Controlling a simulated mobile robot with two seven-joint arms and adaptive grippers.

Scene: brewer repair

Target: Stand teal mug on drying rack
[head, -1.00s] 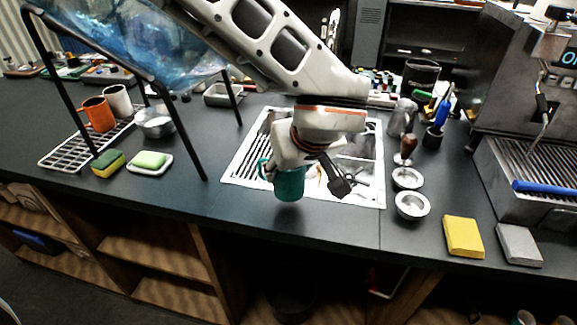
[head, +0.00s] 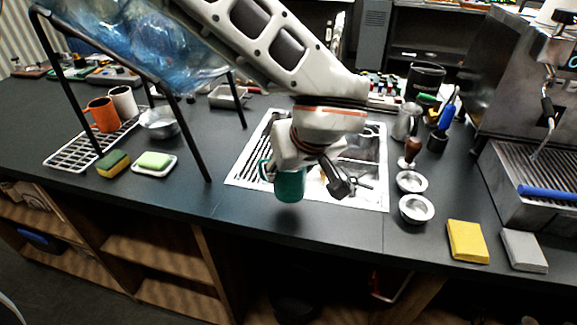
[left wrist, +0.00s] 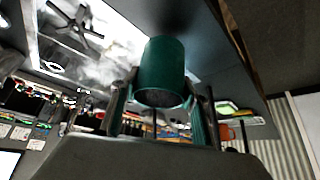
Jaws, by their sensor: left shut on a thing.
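The teal mug (head: 289,186) hangs from my left gripper (head: 318,178) over the front edge of the sink in the head view. Its handle points left. The mug also shows between the fingers in the left wrist view (left wrist: 163,70). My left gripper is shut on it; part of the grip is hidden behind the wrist. The drying rack (head: 70,157) is a white wire rack at the left of the counter. An orange mug (head: 103,115) and a white mug (head: 123,101) stand on its rear part, and its front part is bare. My right gripper is not in view.
A black frame (head: 190,137) holding a blue plastic bag stands between my gripper and the rack. A sponge (head: 113,165), a soap dish (head: 154,164) and a metal bowl (head: 159,123) are beside the rack. The sink (head: 372,185) lies under my arm.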

